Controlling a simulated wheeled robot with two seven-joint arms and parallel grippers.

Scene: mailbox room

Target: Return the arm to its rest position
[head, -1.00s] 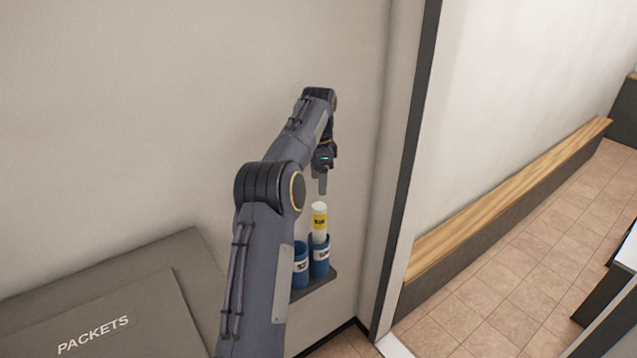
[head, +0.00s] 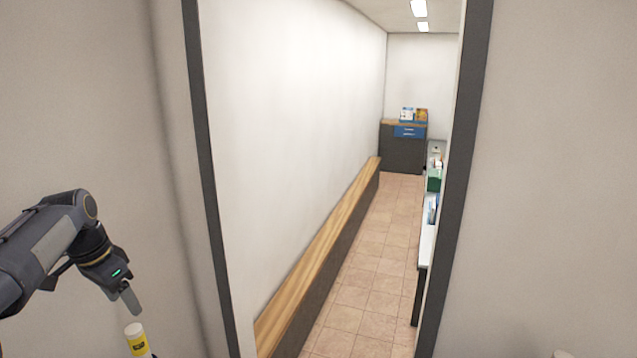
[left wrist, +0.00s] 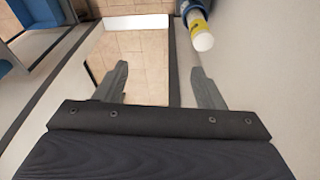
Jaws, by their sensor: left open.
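My left gripper (head: 131,297) is at the lower left of the head view, with its arm coming in from the left edge. In the left wrist view, its two fingers (left wrist: 156,82) are apart with nothing between them. A white tube with a yellow label (head: 137,340) stands just below the gripper in the head view, cut off by the bottom edge. In the left wrist view, the tube (left wrist: 199,30) sits in a blue cup (left wrist: 187,6) at the top right, apart from the fingers. My right gripper is in neither view.
A doorway with dark frame posts (head: 209,190) opens onto a corridor with a tiled floor (head: 365,270). A long wooden-topped bench (head: 320,250) runs along its left wall. A dark cabinet (head: 402,155) stands at the far end, and a white counter (head: 427,245) is on the right.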

